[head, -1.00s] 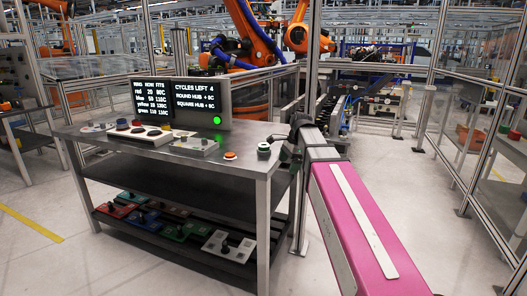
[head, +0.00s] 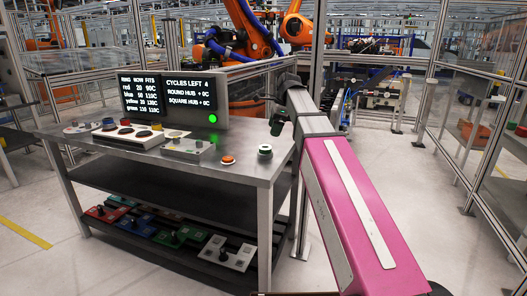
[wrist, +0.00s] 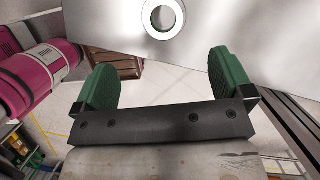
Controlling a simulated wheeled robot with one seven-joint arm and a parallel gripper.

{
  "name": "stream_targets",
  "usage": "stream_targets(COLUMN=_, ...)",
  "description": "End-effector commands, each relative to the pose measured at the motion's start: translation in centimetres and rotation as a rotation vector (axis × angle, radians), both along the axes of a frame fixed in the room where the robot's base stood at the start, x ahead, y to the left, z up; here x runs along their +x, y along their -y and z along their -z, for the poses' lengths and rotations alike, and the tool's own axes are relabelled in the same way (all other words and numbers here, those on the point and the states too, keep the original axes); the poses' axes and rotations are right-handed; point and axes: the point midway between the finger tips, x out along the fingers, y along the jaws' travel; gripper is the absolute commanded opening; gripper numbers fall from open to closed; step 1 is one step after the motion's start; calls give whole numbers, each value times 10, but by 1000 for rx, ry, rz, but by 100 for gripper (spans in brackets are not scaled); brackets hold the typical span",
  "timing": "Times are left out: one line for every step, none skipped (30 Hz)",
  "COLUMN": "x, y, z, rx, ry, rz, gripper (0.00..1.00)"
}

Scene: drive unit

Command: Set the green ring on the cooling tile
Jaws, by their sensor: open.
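My gripper (head: 278,122) is above the right end of the steel table. In the wrist view my gripper (wrist: 163,72) is open, its two green pads apart with nothing between them. A small round piece with a white top and dark green side (head: 265,151) stands near the table's right end, below my gripper. The wrist view shows a white round piece with a grey centre (wrist: 148,17) on the metal top, ahead of the fingertips. I cannot tell for sure which piece is the green ring, or which is the cooling tile.
An orange-topped round piece (head: 228,160) is to the left on the table (head: 225,175). Coloured plates (head: 168,238) lie on the low shelf.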

Motion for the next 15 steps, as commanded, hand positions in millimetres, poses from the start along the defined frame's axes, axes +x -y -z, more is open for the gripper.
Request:
stream_targets(x=-1, y=-1, z=5, rx=0, ry=-2, rz=0, gripper=98)
stream_targets(x=-1, y=-2, z=8, rx=0, ry=-2, rz=-1, gripper=98)
stream_targets(x=-1, y=-3, z=12, rx=0, ry=-2, rz=-1, gripper=98)
stream_targets(x=-1, y=-5, z=16, rx=0, ry=-1, rz=0, gripper=98)
stream_targets(x=-1, y=-6, z=20, rx=0, ry=-1, rz=0, gripper=98)
stream_targets(x=-2, y=-8, z=26, rx=0, ry=-2, rz=-1, gripper=98)
stream_targets(x=-2, y=-9, z=30, rx=0, ry=-2, rz=-1, gripper=98)
stream_targets(x=-1, y=-10, z=35, rx=0, ry=-2, rz=-1, gripper=98)
stream_targets(x=-1, y=-12, z=40, rx=0, ry=-1, rz=-1, gripper=98)
stream_targets(x=-1, y=-13, z=43, rx=0, ry=-1, rz=-1, gripper=98)
stream_targets(x=-1, y=-14, z=46, rx=0, ry=-1, rz=-1, gripper=98)
stream_targets(x=-1, y=-15, z=49, rx=0, ry=-1, rz=-1, gripper=98)
stream_targets(x=-1, y=-16, z=50, rx=0, ry=-1, rz=-1, gripper=98)
stream_targets(x=-1, y=-16, z=52, rx=0, ry=-1, rz=-1, gripper=98)
stream_targets(x=0, y=-17, z=53, rx=0, ry=-1, rz=-1, gripper=98)
